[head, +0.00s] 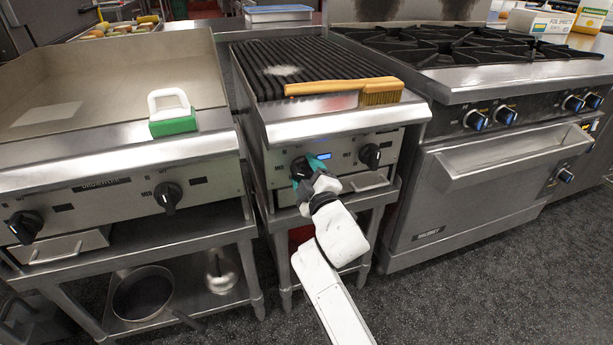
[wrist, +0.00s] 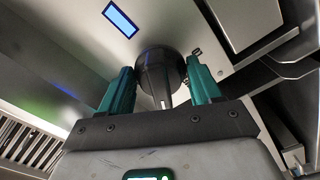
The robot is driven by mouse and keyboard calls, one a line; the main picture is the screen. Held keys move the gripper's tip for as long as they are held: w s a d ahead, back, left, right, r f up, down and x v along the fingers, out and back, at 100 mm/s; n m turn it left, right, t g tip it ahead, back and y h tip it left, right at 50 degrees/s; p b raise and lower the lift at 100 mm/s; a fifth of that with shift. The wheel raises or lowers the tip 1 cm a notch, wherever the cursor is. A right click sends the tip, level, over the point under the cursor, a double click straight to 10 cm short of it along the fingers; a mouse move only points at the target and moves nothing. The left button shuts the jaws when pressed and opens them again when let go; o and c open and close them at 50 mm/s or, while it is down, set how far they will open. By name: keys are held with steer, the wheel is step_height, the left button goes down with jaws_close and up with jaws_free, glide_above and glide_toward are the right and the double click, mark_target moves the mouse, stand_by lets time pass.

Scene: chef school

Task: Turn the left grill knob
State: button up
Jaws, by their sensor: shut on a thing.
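The grill (head: 330,125) stands in the middle of the head view, with a ridged black grate on top. Its left knob (head: 301,168) is black and round and sits on the front panel. My gripper (head: 312,170) reaches up to this knob from below, its teal fingers on either side. In the wrist view the knob (wrist: 160,75) is between the two teal fingers (wrist: 162,88), and a light pointer mark shows on its lower part. My gripper is shut on the knob. The right grill knob (head: 369,155) is free.
A wooden brush (head: 343,88) lies on the grill's front edge. A flat griddle (head: 100,85) with a green-and-white scrubber (head: 172,112) stands on the left. A range (head: 480,120) with a protruding oven door stands on the right. The floor in front is clear.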

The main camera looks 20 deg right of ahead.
steer(key=m, duration=0.2)
steer(key=m+b, duration=0.1)
steer(key=m, duration=0.3)
steer(key=shift+f+m+b, duration=0.25)
steer(key=shift+m+b, duration=0.05)
steer(key=shift+b, duration=0.1)
steer(key=m+b, duration=0.1)
steer(key=m, duration=0.4)
steer(key=shift+a, duration=0.1)
steer(key=o, duration=0.7)
steer(key=shift+o, duration=0.2)
steer(key=shift+s+r, duration=0.1)
steer(key=shift+s, duration=0.3)
steer(key=s+p, duration=0.2)
steer(key=s, duration=0.8)
